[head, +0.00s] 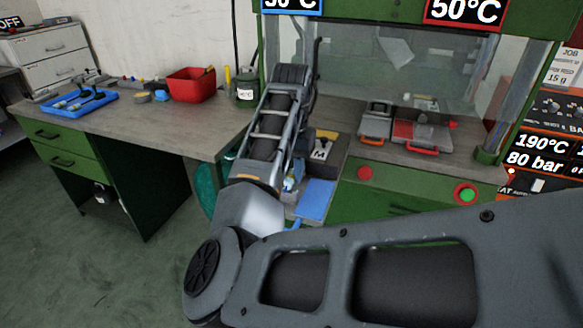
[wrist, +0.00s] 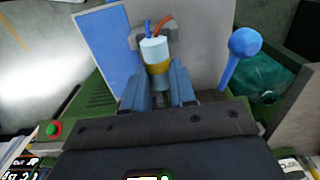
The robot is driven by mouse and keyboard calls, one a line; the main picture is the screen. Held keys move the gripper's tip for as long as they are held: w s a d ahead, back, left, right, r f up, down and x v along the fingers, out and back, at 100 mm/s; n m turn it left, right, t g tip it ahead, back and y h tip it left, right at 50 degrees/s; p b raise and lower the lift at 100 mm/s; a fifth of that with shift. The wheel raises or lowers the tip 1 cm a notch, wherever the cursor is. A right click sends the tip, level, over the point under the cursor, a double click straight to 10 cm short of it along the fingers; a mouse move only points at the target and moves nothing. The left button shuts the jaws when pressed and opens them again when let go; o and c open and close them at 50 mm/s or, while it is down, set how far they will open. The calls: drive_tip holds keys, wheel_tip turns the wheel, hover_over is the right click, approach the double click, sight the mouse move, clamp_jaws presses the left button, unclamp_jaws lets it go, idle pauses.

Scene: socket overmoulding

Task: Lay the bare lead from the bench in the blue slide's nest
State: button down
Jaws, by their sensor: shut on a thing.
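My gripper (wrist: 158,82) is shut on the bare lead (wrist: 155,50), a pale blue and white cylinder with a brass band and a blue and an orange wire at its end. The blue slide (wrist: 108,48) shows as a flat blue plate left of the lead. A grey block behind the lead may be its nest; the lead covers most of it, and I cannot tell whether they touch. In the head view the blue slide (head: 316,201) lies at the press front, just right of my gripper (head: 289,186), which my arm partly hides.
A blue ball-ended lever (wrist: 246,44) stands right of the lead. On the left bench are a blue tray (head: 62,107) with dark leads and a red bin (head: 192,84). Grey and red mould blocks (head: 420,132) sit on the press table. Red and green buttons line its front.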

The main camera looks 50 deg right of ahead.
idle(0.4)
drive_tip(key=c, duration=0.8)
unclamp_jaws()
wheel_tip(320, 180, up, 8)
drive_tip(key=shift+f+p, duration=0.1)
drive_tip(key=shift+p, duration=0.3)
